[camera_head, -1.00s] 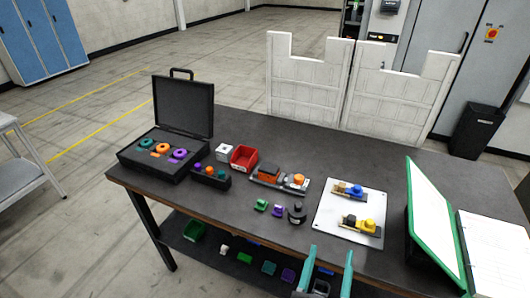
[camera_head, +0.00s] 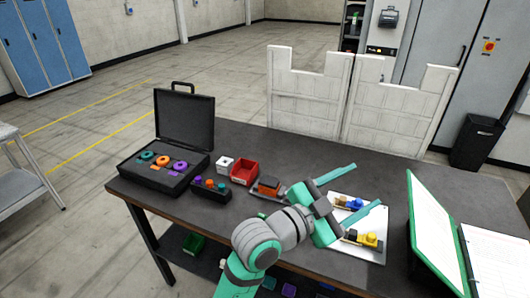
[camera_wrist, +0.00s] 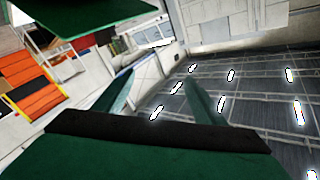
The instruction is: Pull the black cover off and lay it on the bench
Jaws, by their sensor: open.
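My gripper (camera_head: 367,185) is open and empty, its two teal fingers spread above the white plate on the bench (camera_head: 300,146). It also shows in the wrist view (camera_wrist: 158,78), with nothing between the fingers. A small black round piece, which may be the black cover, stood near the bench's front middle earlier; my arm now hides that spot. The white plate (camera_head: 374,206) carries a blue piece (camera_head: 354,203) and a yellow piece (camera_head: 368,239).
An open black case (camera_head: 184,120) with coloured rings and a black holder (camera_head: 211,191) stand at left. A green binder (camera_head: 440,250) stands at right. White panels (camera_head: 310,100) rise behind the bench.

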